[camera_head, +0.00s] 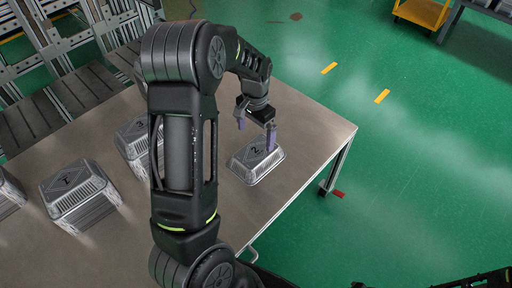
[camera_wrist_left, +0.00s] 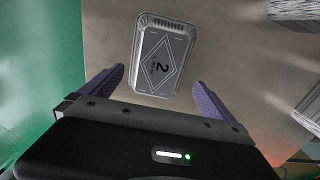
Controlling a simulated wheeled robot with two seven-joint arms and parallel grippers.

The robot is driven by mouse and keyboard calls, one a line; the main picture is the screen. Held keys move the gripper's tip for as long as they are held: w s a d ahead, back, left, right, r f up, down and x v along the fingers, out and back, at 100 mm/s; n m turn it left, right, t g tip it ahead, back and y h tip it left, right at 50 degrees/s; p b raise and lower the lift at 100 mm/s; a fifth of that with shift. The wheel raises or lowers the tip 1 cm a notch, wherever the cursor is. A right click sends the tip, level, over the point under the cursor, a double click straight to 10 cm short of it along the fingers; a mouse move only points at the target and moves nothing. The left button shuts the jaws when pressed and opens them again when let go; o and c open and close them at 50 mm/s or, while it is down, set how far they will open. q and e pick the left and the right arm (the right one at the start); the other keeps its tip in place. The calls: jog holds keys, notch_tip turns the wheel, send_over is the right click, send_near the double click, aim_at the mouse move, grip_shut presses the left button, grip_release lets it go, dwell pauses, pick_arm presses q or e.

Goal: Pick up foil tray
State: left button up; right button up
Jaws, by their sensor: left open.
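A single silver foil tray (camera_head: 254,160) lies on the table right of my arm, its marked face up. In the left wrist view the foil tray (camera_wrist_left: 162,62) shows a diamond with the number 2 and lies ahead of the fingers. My left gripper (camera_head: 256,135) is open above the tray, with purple fingertips. In the left wrist view the left gripper (camera_wrist_left: 158,90) has its fingers wide apart, with nothing between them but the near end of the tray. Part of the tray is hidden by a finger in the head view. My right gripper is not seen.
Stacks of foil trays stand on the table (camera_head: 310,135): one (camera_head: 78,192) at left, one (camera_head: 135,140) partly behind my arm, another (camera_head: 8,192) at the left edge. A metal rack (camera_head: 75,60) is behind. Green floor lies beyond the table's right edge.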

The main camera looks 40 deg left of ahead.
aim_at(256, 151)
pick_arm(q)
jog(key=shift+d, duration=0.1)
jog(key=shift+f, duration=1.35)
notch_tip(256, 151, down, 5)
jog(key=shift+w+f+b, duration=0.1)
jog(key=shift+w+b, duration=0.05)
jog(key=shift+b, duration=0.15)
jog(key=shift+c, duration=0.2)
jog(key=c, duration=1)
